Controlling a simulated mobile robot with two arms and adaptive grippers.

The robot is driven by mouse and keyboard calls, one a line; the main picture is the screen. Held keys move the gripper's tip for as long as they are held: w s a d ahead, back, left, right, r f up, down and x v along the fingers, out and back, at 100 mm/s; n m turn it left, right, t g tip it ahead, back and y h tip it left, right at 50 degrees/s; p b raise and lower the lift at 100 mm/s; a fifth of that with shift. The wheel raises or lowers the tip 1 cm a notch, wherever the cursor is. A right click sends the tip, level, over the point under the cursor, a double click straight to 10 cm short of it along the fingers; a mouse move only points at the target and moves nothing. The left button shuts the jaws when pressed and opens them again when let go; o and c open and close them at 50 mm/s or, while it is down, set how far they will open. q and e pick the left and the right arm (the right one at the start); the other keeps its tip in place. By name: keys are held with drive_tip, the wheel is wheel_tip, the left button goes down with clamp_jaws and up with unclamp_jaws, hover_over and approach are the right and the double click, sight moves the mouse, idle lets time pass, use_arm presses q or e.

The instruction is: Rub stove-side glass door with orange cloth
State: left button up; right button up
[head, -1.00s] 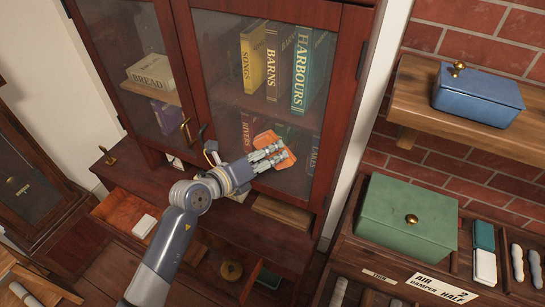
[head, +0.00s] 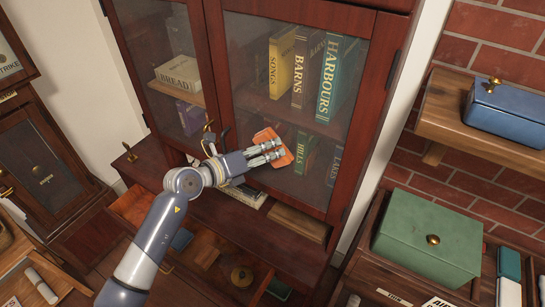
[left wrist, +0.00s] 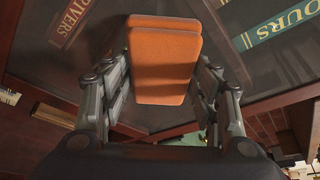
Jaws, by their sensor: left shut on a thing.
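My left gripper (head: 276,149) is shut on a folded orange cloth (head: 283,159). It holds the cloth at the lower part of the right-hand glass door (head: 253,98) of a dark red wooden cabinet. In the left wrist view the cloth (left wrist: 165,60) sits between both fingers, its far end close to the glass; I cannot tell whether it touches. Books show behind the pane, and the gripper and cloth hide some lower ones. The left-hand glass door (head: 150,70) is beside it. My right gripper is not in view.
Below the doors is a ledge with a wooden block (head: 298,223) and an open drawer (head: 205,257) with small items. At right stand a green box (head: 428,240) and a shelf (head: 450,118) with a blue box (head: 510,110). A small dark cabinet (head: 45,165) is at left.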

use_arm(q)
drive_tip(key=shift+w+a, duration=0.2)
drive_tip(key=shift+a, duration=0.05)
drive_tip(key=shift+r, duration=0.1)
drive_tip(key=shift+s+a+p, duration=0.3)
drive_tip(key=shift+s+p, duration=0.15)
drive_tip(key=shift+s, duration=0.05)
drive_tip(key=shift+s+a+p, duration=0.3)
drive_tip(key=shift+s+a, duration=0.35)
drive_tip(key=shift+s, duration=0.35)
drive_tip(key=shift+s+a+p, duration=0.25)
drive_tip(key=shift+s+a, duration=0.4)
drive_tip(key=shift+s, duration=0.35)
drive_tip(key=shift+s, duration=0.1)
drive_tip(key=shift+s+a, duration=0.45)
drive_tip(key=shift+s, duration=0.15)
drive_tip(key=shift+s+a, duration=0.4)
drive_tip(key=shift+s, duration=0.2)
